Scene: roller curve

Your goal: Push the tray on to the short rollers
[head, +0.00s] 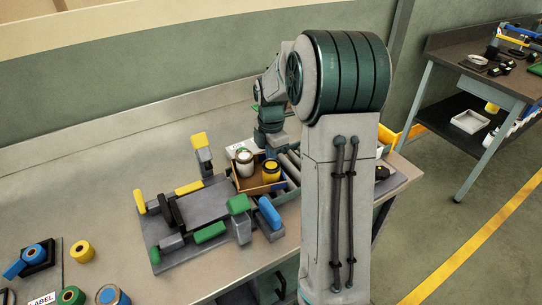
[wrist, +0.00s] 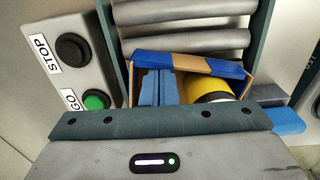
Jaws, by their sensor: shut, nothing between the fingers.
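The tray (head: 262,188) is brown and open-topped, at the centre of the head view. It holds a pale jar (head: 244,161) and a yellow can (head: 271,171). In the wrist view the tray (wrist: 196,64) has a blue and brown far wall, with the yellow can (wrist: 209,88) inside. My gripper (wrist: 158,76) is shut, its two blue fingers side by side, over or inside the tray beside the can. Contact with the wall cannot be told. Grey rollers (wrist: 185,38) lie beyond the tray; some show right of it in the head view (head: 291,162).
A panel with a black STOP button (wrist: 73,48) and a green GO button (wrist: 95,100) stands left of the rollers. A grey fixture (head: 190,212) with blue, green and yellow parts is left of the tray. Tape rolls (head: 82,251) lie at the front left. The back-left bench is clear.

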